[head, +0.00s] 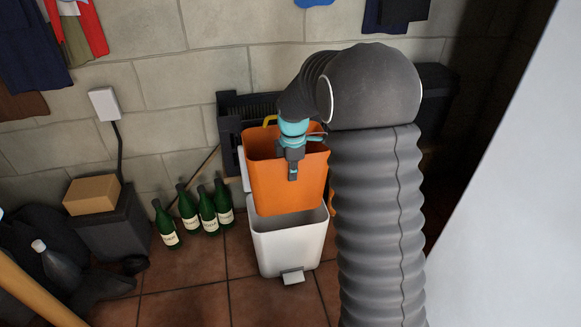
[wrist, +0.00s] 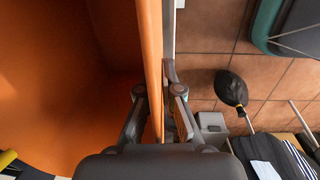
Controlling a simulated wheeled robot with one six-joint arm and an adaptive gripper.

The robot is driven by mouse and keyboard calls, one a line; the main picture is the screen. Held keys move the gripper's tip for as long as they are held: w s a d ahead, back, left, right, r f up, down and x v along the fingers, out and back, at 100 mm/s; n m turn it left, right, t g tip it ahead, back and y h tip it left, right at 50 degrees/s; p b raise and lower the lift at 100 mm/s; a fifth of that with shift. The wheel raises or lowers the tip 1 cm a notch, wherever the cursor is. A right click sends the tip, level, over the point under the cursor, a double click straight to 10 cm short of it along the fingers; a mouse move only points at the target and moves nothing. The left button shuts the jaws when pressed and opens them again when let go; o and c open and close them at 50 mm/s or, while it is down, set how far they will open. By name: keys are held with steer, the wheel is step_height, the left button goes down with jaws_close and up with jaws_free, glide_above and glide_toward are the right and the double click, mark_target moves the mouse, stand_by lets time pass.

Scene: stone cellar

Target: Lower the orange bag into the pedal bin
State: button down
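The orange bag (head: 270,178) hangs upright and open-topped from my gripper (head: 292,168). The wrist view shows a finger on each side of the bag's wall (wrist: 149,50), close against it; the bag's interior lies to the left. A yellow handle (head: 270,120) shows at the bag's far side. The white pedal bin (head: 280,250) stands on the floor below, pedal (head: 293,277) to the front. The bag's bottom overlaps the bin's mouth in the head view; I cannot tell whether it is just above or slightly inside. The bag hides most of the raised lid.
Several green bottles (head: 208,208) stand left of the bin. A dark crate (head: 230,110) is behind the bag by the stone wall. A cardboard box (head: 92,194) sits on a dark container further left. Tiled floor is clear in front of the bin.

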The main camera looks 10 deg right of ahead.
steer(key=shift+f, duration=1.6)
step_height(320, 180, down, 24)
steer(key=b, duration=1.5)
steer(key=shift+s+r, duration=0.15)
steer(key=shift+r, duration=0.1)
steer(key=c, duration=1.2)
jaws_free()
steer(key=shift+c, duration=0.2)
steer(key=shift+r, duration=0.1)
step_height(320, 180, up, 12)
steer(key=shift+s, duration=0.3)
